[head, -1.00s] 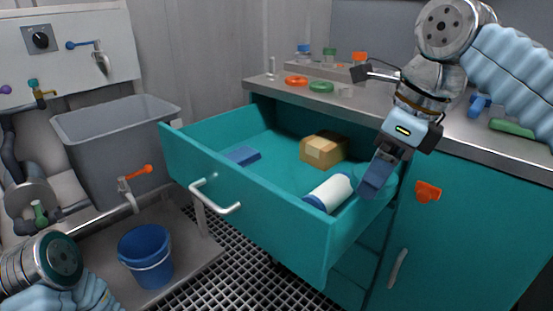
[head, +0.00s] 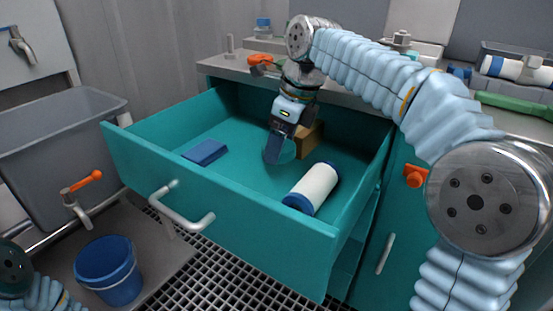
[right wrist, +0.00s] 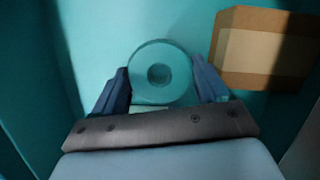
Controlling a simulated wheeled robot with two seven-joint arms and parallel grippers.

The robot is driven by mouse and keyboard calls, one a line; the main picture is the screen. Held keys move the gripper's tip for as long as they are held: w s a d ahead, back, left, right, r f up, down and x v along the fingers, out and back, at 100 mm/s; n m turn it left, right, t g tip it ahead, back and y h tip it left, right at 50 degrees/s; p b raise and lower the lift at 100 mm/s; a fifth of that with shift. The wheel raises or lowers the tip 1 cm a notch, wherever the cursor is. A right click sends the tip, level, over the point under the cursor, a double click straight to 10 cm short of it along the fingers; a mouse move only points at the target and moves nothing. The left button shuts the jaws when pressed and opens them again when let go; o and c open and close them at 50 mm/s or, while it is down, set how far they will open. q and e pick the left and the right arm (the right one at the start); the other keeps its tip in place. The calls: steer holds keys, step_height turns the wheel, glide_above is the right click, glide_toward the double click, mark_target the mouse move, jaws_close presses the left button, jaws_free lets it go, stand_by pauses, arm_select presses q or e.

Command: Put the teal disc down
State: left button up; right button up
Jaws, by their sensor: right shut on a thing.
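The teal disc (right wrist: 160,62), with a round hole in its middle, sits between the two blue fingers of my right gripper (right wrist: 162,88) in the right wrist view. In the head view my right gripper (head: 274,153) is shut on the disc (head: 288,152), inside the open teal drawer (head: 225,222). The disc is partly hidden by the fingers and blends with the drawer's colour. I cannot tell whether it touches the drawer floor. My left gripper is out of view; only part of its arm shows at bottom left.
In the drawer, a cardboard box (head: 309,140) stands just right of my right gripper. A bench top is behind.

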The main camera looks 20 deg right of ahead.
mark_target(277, 171)
steer(key=shift+w+a+f, duration=0.1)
steer(key=shift+w+f, duration=0.3)
steer(key=shift+f, duration=0.15)
steer(key=shift+d+b+x, duration=0.1)
steer(key=shift+b+x, duration=0.2)
steer(key=shift+x, duration=0.6)
steer(key=shift+d+b+x, duration=0.15)
steer(key=shift+b+x, duration=0.15)
steer(key=shift+x, duration=0.55)
steer(key=shift+f, duration=0.2)
steer(key=o, duration=0.8)
steer(key=shift+s, duration=0.1)
steer(key=shift+r, duration=0.3)
steer(key=p+v, duration=0.3)
steer(key=v, duration=0.8)
steer(key=shift+d+r+p, duration=0.2)
steer(key=shift+r+p, duration=0.15)
steer(key=shift+p, duration=0.05)
